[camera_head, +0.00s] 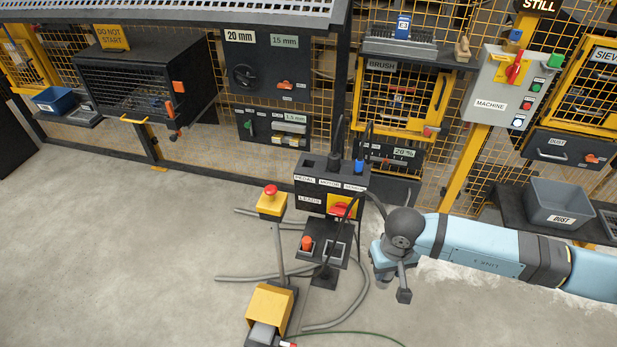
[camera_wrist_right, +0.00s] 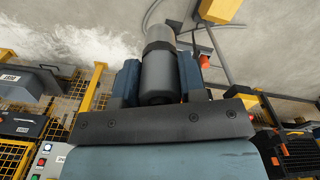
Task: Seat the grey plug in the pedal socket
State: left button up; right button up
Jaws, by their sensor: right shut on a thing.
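The socket box (camera_head: 345,186) stands at the middle of the head view, with PEDAL, MOTOR and SENSOR labels. The pedal socket (camera_head: 308,164), on the left of its top, looks empty. A black plug (camera_head: 334,161) stands in the middle position and a blue one (camera_head: 360,166) on the right. My right gripper (camera_head: 382,272) is in front of the box and to its right, lower in the picture. In the right wrist view its fingers (camera_wrist_right: 160,82) are shut on the grey plug (camera_wrist_right: 159,72), a cylinder with a dark band. My left gripper is out of view.
A yellow post with a red button (camera_head: 271,200) and a yellow foot pedal (camera_head: 270,308) stand left of the box. A stand with an orange button (camera_head: 306,243) is below it. Grey hoses (camera_head: 240,279) lie on the floor. Open floor (camera_head: 120,250) is at left.

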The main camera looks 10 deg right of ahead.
aim_at(308, 171)
jog(key=k+l+u, duration=0.1)
jog(key=l+u, duration=0.15)
jog(key=l, duration=0.15)
jog(key=k+l+u, duration=0.2)
jog(key=l, duration=0.25)
jog(key=l+u, duration=0.45)
jog(key=l, duration=0.45)
jog(key=l+u, duration=0.4)
jog(key=l, duration=0.5)
jog(key=l+u, duration=0.4)
jog(key=l, duration=0.9)
jog(key=k+l+u, duration=0.15)
jog(key=l, duration=0.3)
jog(key=i, duration=0.05)
